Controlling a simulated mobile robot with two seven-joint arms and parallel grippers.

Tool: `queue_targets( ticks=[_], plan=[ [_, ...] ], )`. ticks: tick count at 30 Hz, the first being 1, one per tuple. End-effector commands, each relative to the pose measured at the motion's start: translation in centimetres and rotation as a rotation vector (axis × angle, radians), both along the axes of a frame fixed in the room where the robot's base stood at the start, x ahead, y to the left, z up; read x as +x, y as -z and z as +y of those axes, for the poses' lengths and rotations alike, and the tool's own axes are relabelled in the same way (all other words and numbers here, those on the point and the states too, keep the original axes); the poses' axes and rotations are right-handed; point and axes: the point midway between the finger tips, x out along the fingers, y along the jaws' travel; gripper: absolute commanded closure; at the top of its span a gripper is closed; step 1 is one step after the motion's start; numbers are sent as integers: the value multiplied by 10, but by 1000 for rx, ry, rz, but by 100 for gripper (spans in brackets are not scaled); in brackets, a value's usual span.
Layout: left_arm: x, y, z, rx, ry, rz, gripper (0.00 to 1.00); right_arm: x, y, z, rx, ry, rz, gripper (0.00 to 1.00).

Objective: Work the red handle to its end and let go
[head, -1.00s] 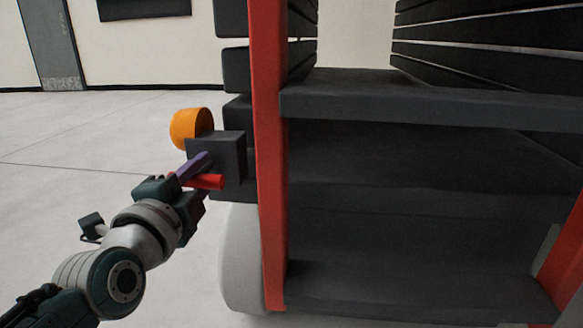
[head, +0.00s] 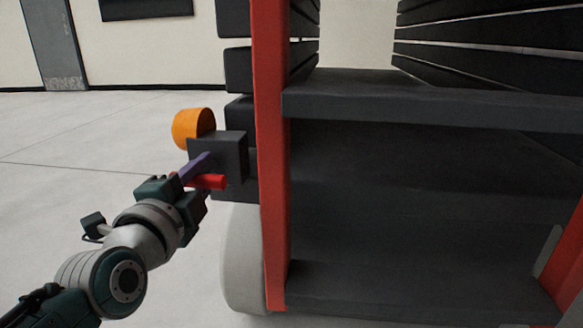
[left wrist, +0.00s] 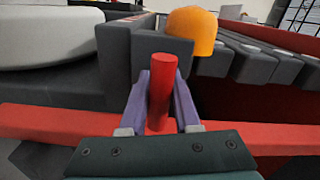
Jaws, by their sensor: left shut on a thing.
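The red handle (head: 210,182) is a short red bar at a dark grey block (head: 231,150) on the left side of a rack. It also shows in the left wrist view (left wrist: 160,85), standing between the two purple fingers. My left gripper (head: 198,172) is at the handle and shut on it, with a finger on each side in the left wrist view (left wrist: 160,100). An orange rounded knob (head: 192,127) sits beside the block. My right gripper is in neither view.
The rack has red uprights (head: 270,170) and dark grey shelves (head: 420,100). A pale rounded part (head: 243,255) stands low beside the left upright. Pale floor (head: 80,150) is free on the left, with a dark door (head: 50,45) far behind.

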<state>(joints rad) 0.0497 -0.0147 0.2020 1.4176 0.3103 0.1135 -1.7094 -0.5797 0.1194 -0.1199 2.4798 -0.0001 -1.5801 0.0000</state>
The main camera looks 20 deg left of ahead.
Motion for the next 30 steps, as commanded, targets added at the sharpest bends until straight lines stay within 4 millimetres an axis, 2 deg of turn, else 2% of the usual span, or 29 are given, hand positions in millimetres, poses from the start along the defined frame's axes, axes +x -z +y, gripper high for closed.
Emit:
queue_targets(
  ticks=[10, 18, 28, 29, 30],
  plan=[
    [0, 0, 0, -7, -1, -1, 100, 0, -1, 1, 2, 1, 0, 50],
    [-32, -4, -7, -8, -1, 2, 100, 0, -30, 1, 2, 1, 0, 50],
    [-35, -1, -9, -6, 0, -5, 100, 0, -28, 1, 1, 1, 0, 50],
    [-35, -1, -9, -6, 0, -6, 66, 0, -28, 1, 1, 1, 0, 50],
    [-35, -1, -9, -6, 0, -6, 61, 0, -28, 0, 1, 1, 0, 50]
  ],
)
